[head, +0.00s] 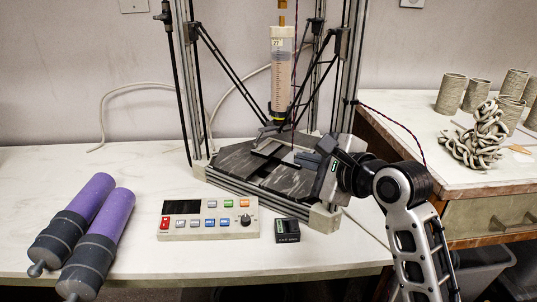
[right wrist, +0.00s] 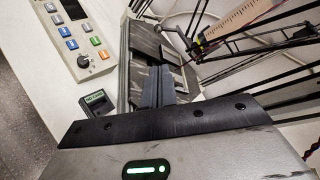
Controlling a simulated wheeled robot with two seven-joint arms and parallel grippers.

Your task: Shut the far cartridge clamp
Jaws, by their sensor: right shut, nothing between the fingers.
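A clear cartridge (head: 282,75) with a numbered label and pale clay inside stands upright in the middle of the delta printer, above its dark bed (head: 235,163). Part of the cartridge also shows at the upper right of the right wrist view (right wrist: 232,24). I cannot make out the far clamp or whether it is open. My right gripper (head: 300,159) is low over the right part of the bed, below and to the right of the cartridge's lower end. Its fingers (right wrist: 157,88) are together and empty. My left gripper is not in view.
A control box (head: 208,218) and a small black device (head: 287,230) lie in front of the printer. Two purple cartridges (head: 98,230) lie at the left. Thin black rods (head: 225,62) and metal posts surround the cartridge. Clay pots (head: 451,93) and a coiled clay piece stand at the right.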

